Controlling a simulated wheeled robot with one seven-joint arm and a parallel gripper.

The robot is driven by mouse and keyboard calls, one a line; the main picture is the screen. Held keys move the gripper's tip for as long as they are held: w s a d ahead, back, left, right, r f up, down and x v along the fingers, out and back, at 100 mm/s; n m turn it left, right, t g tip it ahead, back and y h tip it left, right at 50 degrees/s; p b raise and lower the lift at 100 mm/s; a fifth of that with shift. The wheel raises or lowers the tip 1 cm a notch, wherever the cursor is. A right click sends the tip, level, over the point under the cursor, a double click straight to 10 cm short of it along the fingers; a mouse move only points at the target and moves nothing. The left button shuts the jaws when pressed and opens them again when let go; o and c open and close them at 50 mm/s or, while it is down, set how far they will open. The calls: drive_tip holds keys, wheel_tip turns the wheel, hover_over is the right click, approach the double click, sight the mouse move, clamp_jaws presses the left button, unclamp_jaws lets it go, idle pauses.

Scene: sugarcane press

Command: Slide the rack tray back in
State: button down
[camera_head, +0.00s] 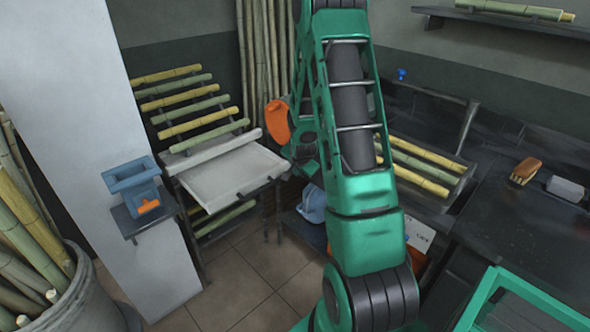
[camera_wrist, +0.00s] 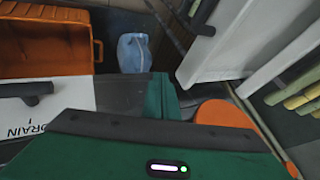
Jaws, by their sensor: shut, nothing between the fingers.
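The white rack tray (camera_head: 232,177) sticks out from the front of the sloped cane rack (camera_head: 190,110), with a dark handle bar along its front right edge. In the wrist view the tray (camera_wrist: 225,42) is at the upper right, with part of its dark handle (camera_wrist: 203,17) at the top. My gripper (camera_head: 308,167) is just right of the tray, partly hidden by my arm in the head view. In the wrist view its green fingers (camera_wrist: 161,96) are together and empty, left of and below the tray. I see no contact with the tray.
A blue bag-like item (camera_wrist: 133,52) and an orange crate (camera_wrist: 45,45) lie beyond my fingers. A white panel marked DRAIN (camera_wrist: 45,122) is at left. A blue box on a small shelf (camera_head: 135,185) stands left of the rack. Floor in front of the rack (camera_head: 250,270) is clear.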

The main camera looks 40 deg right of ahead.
drive_tip(key=w+d+f, duration=0.1)
drive_tip(key=w+f, duration=0.1)
drive_tip(key=w, duration=0.3)
drive_tip(key=shift+w+f, duration=0.25)
